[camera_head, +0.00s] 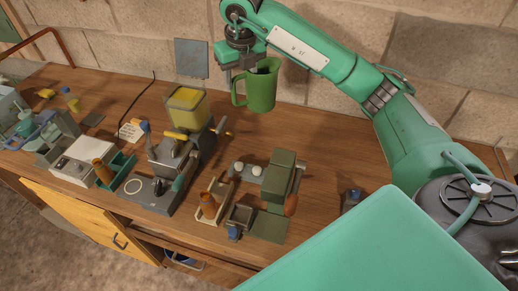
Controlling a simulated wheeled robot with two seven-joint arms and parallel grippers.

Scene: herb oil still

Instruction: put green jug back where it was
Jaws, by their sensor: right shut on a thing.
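The green jug (262,88) is upright in the air above the back of the wooden bench, with its handle on the left. My right gripper (236,72) reaches in from the right and is shut on the jug at its upper left, near the handle. The fingertips are partly hidden by the jug and the gripper body. My left gripper is not in view.
Below the jug, the back of the wooden bench (330,130) is clear. A machine with a yellow-filled hopper (186,108) stands to the left. A green press-like device (280,178) stands in front. A white box (80,160) and several devices stand further left.

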